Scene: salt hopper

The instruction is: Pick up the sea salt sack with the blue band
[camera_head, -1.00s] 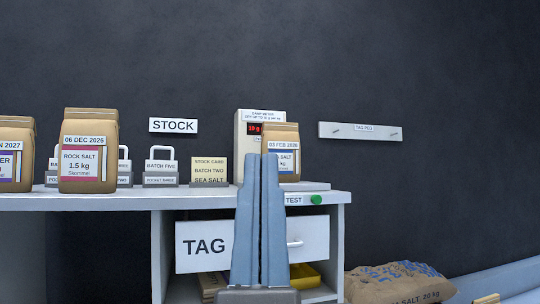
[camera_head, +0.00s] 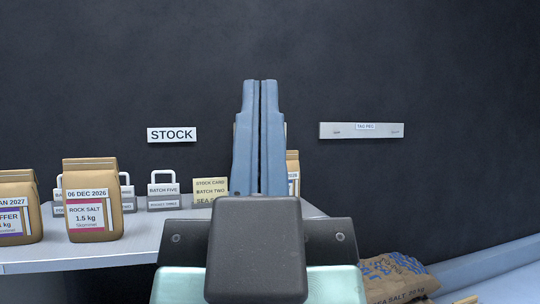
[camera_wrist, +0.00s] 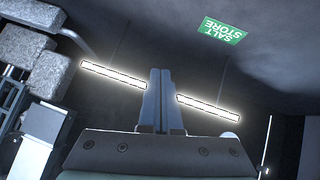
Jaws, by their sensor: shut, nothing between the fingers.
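My gripper (camera_head: 259,84) is shut and empty, its two blue fingers pointing up in the middle of the head view. A brown paper sack (camera_head: 293,165) stands on the bench behind it, at the right end. Only a narrow strip of that sack shows beside the fingers; its date ends in "28" or similar and its band is hidden now. In the earlier view its label has a blue band. In the wrist view my closed fingers (camera_wrist: 160,74) point up at the ceiling lights, with no sack there.
The grey bench (camera_head: 110,250) holds a rock salt sack (camera_head: 93,200) with a magenta band, another sack (camera_head: 18,207) at the far left, pocket weights (camera_head: 163,190) and a stock card (camera_head: 210,191). A big salt sack (camera_head: 395,275) lies low at right. A tag peg rail (camera_head: 361,130) is on the wall.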

